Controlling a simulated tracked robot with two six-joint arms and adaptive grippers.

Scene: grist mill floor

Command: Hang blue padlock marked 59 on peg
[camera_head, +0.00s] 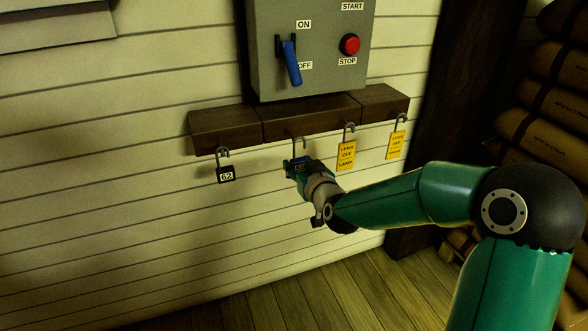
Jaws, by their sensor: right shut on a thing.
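The blue padlock (300,165) is at the middle of the dark wooden rail (226,132), held by my right gripper (298,170). My right gripper is shut on its body, and the fingers cover part of it. Its number is too small and too covered to read. Its grey shackle (298,142) points up in front of the rail's lower edge. The peg there is hard to make out, and I cannot tell whether the shackle is around it. My left gripper is not in view.
A black padlock (226,174) marked 62 hangs to the left. Two yellow tags (346,155) (396,145) hang from shackles to the right. Above is a grey switch box (330,50) with a blue lever and red stop button. Stacked sacks (550,110) stand at right.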

